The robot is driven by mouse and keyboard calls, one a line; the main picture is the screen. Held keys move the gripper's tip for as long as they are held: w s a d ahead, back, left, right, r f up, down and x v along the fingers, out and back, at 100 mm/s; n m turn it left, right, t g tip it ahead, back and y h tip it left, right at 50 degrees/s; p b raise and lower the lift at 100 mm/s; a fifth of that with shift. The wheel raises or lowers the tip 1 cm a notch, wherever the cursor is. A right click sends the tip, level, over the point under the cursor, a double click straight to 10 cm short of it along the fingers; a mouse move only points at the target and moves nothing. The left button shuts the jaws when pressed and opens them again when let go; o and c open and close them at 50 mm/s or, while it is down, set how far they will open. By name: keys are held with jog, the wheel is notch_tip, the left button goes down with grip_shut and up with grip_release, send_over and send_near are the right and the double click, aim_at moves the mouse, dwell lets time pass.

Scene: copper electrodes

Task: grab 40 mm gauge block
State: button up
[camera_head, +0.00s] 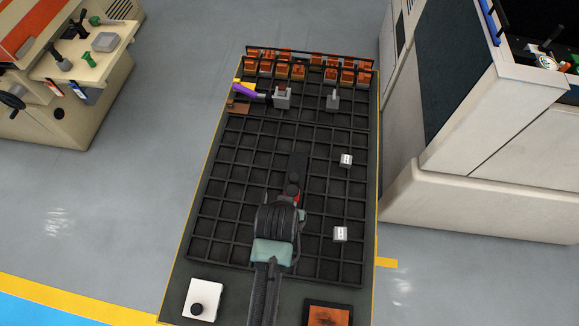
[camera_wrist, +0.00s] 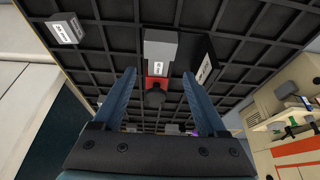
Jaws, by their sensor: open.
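A grey block with a white label (camera_wrist: 160,50) stands on the grid just beyond and between my fingertips in the wrist view; its marking is too small to read. My gripper (camera_wrist: 158,71) is open, with a blue finger on each side and nothing held. A red part with a black knob (camera_wrist: 156,88) shows between the fingers. A second labelled block (camera_wrist: 63,28) lies to the upper left, apart from the gripper. In the head view, two pale blocks (camera_head: 346,159) (camera_head: 340,233) sit right of my arm; my arm hides what is under it.
The black grid (camera_head: 225,175) covers most of the table. A dark labelled piece (camera_wrist: 205,62) stands right of the grey block. Copper pieces (camera_head: 299,70) line a far rack. A white plate (camera_head: 203,299) and brown square (camera_head: 328,315) lie at the near edge.

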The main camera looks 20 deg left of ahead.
jog(key=x, duration=0.1)
jog(key=p+x, duration=0.1)
jog(key=x, duration=0.1)
jog(key=shift+w, duration=0.4)
jog(key=shift+x, duration=0.8)
jog(key=shift+c, duration=0.3)
grip_shut()
